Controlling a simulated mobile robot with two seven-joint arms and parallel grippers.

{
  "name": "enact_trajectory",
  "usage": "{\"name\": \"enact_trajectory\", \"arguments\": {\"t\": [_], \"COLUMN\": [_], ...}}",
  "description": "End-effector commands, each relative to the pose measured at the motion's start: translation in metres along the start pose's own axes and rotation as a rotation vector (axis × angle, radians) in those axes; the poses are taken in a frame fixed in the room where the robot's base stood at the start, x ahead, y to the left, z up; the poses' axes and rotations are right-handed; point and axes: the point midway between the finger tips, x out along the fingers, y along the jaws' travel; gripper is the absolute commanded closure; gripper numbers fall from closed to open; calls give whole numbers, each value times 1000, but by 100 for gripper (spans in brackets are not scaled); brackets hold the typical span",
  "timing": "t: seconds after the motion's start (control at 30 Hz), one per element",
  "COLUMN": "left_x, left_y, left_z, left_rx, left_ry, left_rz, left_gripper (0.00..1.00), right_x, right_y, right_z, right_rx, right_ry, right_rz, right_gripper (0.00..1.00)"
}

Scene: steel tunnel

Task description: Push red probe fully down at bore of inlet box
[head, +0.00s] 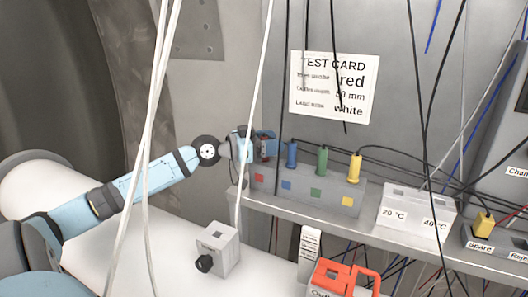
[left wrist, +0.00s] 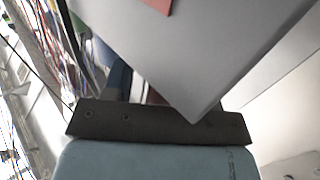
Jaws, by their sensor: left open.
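My left gripper (head: 263,145) is at the left end of a grey probe rack (head: 308,195), just above its red-marked place. It is open. A small red part, likely the red probe (head: 265,149), shows at the fingers; most of it is hidden. In the left wrist view the rack's grey corner (left wrist: 200,70) fills the middle, close to the gripper, and a dark red sliver shows behind it. A small grey box (head: 219,245) with a dark slot on top and a black side knob stands lower left; its label is unreadable, so I cannot tell if it is the inlet box. My right gripper is not in view.
Blue (head: 291,155), green (head: 322,161) and yellow (head: 355,168) probes stand in the rack on a steel shelf. A white temperature block (head: 413,211) stands to the right. White cables hang in front of my left arm. A test card (head: 333,86) reads "red".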

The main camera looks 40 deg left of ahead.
Motion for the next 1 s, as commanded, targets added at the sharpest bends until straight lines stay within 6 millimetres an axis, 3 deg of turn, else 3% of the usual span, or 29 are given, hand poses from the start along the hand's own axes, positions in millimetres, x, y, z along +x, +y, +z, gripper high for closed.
{"name": "enact_trajectory", "arguments": {"t": [0.17, 0.3, 0.4, 0.77, 1.0], "left_x": [0, 0, 0, 0, 0], "left_y": [0, 0, 0, 0, 0], "left_z": [0, 0, 0, -4, -30], "left_rx": [0, 0, 0, 1, 6], "left_ry": [0, 0, 0, 1, 2], "left_rz": [0, 0, 0, 0, 1], "left_gripper": [50, 82, 100, 100, 100], "right_x": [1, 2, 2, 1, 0], "right_y": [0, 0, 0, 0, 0], "right_z": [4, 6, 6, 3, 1], "right_rx": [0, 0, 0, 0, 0], "right_ry": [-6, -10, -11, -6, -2], "right_rz": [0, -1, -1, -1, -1], "right_gripper": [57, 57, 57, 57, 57]}}
